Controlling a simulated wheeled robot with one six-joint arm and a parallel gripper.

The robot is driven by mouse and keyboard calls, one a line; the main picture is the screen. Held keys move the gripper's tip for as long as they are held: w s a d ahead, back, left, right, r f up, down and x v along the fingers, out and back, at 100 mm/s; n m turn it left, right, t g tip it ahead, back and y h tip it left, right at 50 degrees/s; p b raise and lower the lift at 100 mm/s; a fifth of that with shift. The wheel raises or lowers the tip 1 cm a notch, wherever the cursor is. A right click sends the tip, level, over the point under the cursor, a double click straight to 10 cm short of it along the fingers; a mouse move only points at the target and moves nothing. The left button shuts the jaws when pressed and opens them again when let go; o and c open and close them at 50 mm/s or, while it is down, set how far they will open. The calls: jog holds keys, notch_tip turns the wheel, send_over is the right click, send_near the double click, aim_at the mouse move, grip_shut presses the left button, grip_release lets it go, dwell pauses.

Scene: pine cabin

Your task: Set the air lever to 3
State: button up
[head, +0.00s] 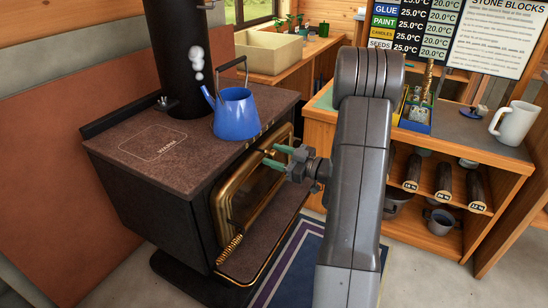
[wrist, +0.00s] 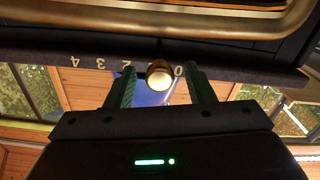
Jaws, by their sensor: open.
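The dark stove (head: 150,170) stands at left in the head view, with its brass-framed door facing my arm. In the wrist view, the stove's edge bears a row of white numerals (wrist: 101,63), with 4, 3, 2 and 0 readable from left to right. The air lever's round pale knob (wrist: 159,76) sits between 2 and 0 and hides the mark there. My gripper (wrist: 161,72) is open, with one green finger on each side of the knob and gaps visible. In the head view, my gripper (head: 271,156) is at the stove's front; the numerals cannot be made out there.
A blue kettle (head: 237,115) stands on the stove top, with steam puffs at its spout. The black flue pipe (head: 178,60) rises behind it. A wooden shelf unit (head: 440,236) with a white mug (head: 514,123) stands at right. A striped rug (head: 290,270) lies before the stove.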

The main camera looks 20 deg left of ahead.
jog(key=shift+a, duration=0.55)
grip_shut()
jog(key=w+p, duration=0.1)
jog(key=w, duration=0.8)
jog(key=shift+d, duration=0.35)
grip_release()
